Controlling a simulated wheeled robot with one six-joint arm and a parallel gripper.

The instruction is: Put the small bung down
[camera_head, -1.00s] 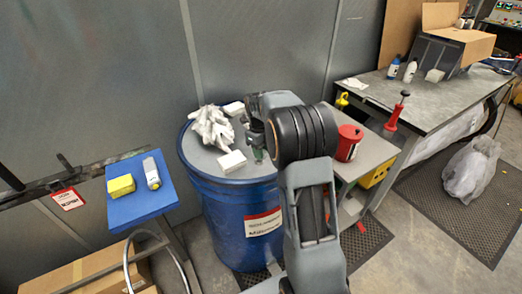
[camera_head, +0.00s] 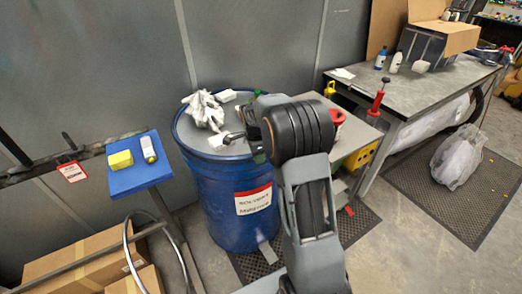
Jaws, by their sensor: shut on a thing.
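My gripper (camera_head: 232,138) is over the right part of the top of a blue drum (camera_head: 228,205), pointing left from my dark wrist. Its jaws are small in the picture and partly hidden by my wrist. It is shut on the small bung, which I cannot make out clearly. I cannot tell whether the bung touches the drum top. The gripper tip is close to a white block (camera_head: 215,141) on the drum.
White gloves (camera_head: 203,110) and another white block (camera_head: 226,95) lie on the drum top. A green item (camera_head: 255,93) shows behind my wrist. A blue stand (camera_head: 132,179) is at left. A grey table (camera_head: 345,130) with a red can (camera_head: 338,118) stands at right.

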